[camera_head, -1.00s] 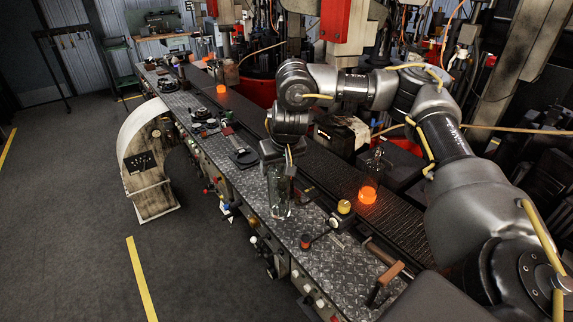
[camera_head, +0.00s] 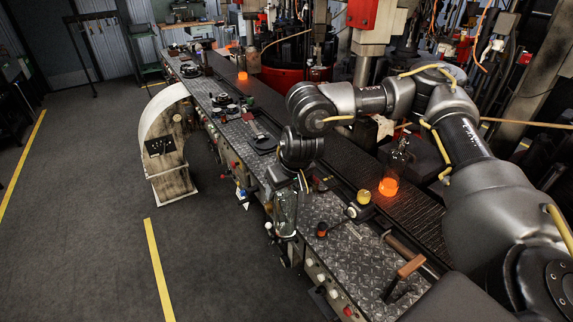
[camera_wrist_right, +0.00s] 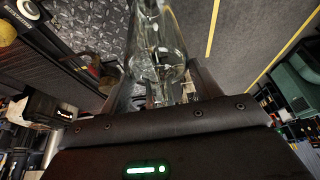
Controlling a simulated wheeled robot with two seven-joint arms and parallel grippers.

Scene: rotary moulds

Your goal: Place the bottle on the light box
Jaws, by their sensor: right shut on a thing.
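The clear glass bottle (camera_head: 286,216) hangs below my right gripper (camera_head: 288,190), which is shut on it. It looks upright, at the aisle-side edge of the metal bench, apart from the cabinet. In the right wrist view the bottle (camera_wrist_right: 160,45) sits between the fingers of the gripper (camera_wrist_right: 160,92). A pale cabinet with a curved top (camera_head: 167,178) and a dark panel stands on the floor to the left of the bench. It may be the light box; I cannot tell for certain. My left gripper is not in view.
The diamond-plate bench (camera_head: 335,262) carries a yellow knob (camera_head: 364,197) and a wooden-handled lever (camera_head: 409,267). Behind it runs a dark conveyor (camera_head: 415,212) with a glowing orange bottle (camera_head: 388,187).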

